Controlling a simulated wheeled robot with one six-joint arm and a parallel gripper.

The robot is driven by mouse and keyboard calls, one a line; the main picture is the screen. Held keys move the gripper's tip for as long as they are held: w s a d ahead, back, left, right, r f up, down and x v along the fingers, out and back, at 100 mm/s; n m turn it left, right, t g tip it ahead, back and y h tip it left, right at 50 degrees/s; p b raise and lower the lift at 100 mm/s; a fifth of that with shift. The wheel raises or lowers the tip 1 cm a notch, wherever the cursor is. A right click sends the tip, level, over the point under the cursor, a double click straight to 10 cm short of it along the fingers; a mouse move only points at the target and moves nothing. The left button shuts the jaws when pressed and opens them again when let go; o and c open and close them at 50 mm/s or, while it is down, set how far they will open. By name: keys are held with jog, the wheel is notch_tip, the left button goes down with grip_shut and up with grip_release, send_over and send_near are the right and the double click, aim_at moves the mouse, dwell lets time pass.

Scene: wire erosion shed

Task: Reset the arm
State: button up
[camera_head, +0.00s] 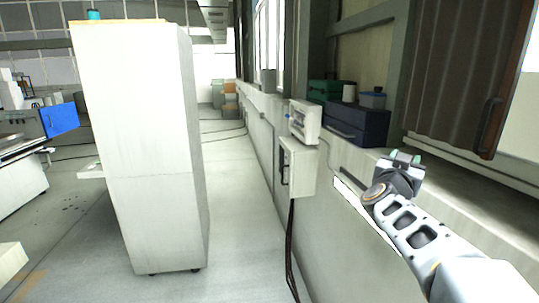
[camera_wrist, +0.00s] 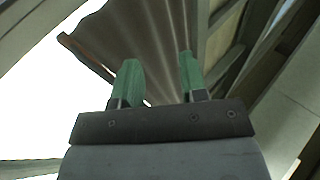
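My arm reaches out from the lower right in the head view, over the wall ledge. My gripper (camera_head: 405,158) is at its far end, in front of the brown ribbed shutter. In the wrist view my gripper (camera_wrist: 160,80) shows two green fingers standing apart with nothing between them. The brown ribbed shutter (camera_wrist: 140,40) shows behind the fingers, at some distance. No object is held.
A tall white cabinet (camera_head: 145,150) stands left of centre. Dark blue boxes (camera_head: 357,122) and a green case (camera_head: 325,90) sit on the ledge (camera_head: 470,190). Wall boxes (camera_head: 297,165) jut out beside the clear floor aisle (camera_head: 235,170). A blue-panelled machine (camera_head: 60,119) is at left.

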jog(key=s+a+f+n+g+y, duration=0.35)
jog(key=a+f+n+y, duration=0.25)
jog(key=a+f+y, duration=0.9)
jog(key=s+a+f+n+g+h, duration=0.1)
jog(key=s+f+g, duration=0.3)
jog(key=s, duration=0.4)
jog(key=s+a+f+n+g, duration=0.1)
jog(key=s+f+g, duration=0.3)
jog(key=s+f, duration=0.3)
jog(key=shift+s+a+n+h, duration=0.2)
jog(key=shift+s+n+h, duration=0.2)
jog(key=shift+s, duration=0.5)
